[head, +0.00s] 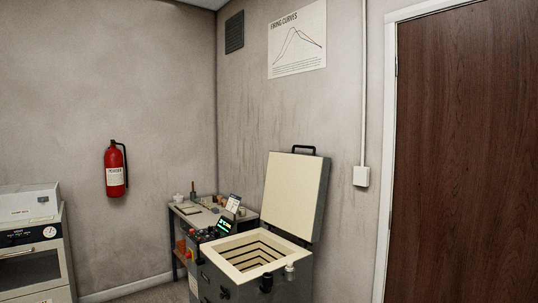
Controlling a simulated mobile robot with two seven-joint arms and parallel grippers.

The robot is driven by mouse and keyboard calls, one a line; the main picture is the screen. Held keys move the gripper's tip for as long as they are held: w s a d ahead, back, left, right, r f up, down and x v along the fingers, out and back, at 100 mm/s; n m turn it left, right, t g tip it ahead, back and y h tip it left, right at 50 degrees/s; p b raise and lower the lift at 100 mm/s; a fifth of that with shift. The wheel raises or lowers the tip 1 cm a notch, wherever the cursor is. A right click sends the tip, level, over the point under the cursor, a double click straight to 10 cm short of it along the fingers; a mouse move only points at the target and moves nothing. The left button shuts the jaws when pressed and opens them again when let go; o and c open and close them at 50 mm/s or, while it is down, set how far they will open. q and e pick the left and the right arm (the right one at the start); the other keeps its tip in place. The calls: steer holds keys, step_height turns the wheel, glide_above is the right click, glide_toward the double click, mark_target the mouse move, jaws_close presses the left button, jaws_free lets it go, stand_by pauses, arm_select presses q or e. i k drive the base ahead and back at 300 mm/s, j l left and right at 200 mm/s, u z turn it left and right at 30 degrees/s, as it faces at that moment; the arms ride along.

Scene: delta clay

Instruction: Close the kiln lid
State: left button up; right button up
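The kiln (285,290) stands at the lower middle of the head view, a grey box with a pale, stepped inner chamber that looks empty. Its lid (293,194) is open and stands upright at the back, tilted slightly backward. The lid's pale inner face is toward me, and a black handle (304,149) is at its top edge. A control panel with a lit display (224,226) is on the kiln's left side. Neither of my grippers is in view.
A small work table (188,219) with tools and pots stands behind the kiln at left. A grey oven-like cabinet (35,262) is at the far left. A red fire extinguisher (115,172) hangs on the wall. A brown door (462,160) is at right.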

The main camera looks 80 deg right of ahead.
mark_target(294, 200)
steer(key=z, duration=1.75)
steer(key=i+l+z, duration=0.2)
steer(key=z, duration=0.2)
steer(key=i+l+z, duration=0.1)
steer(key=i+z, duration=0.15)
steer(key=z, duration=0.15)
steer(key=i+z, duration=0.35)
steer(key=k+l, duration=0.05)
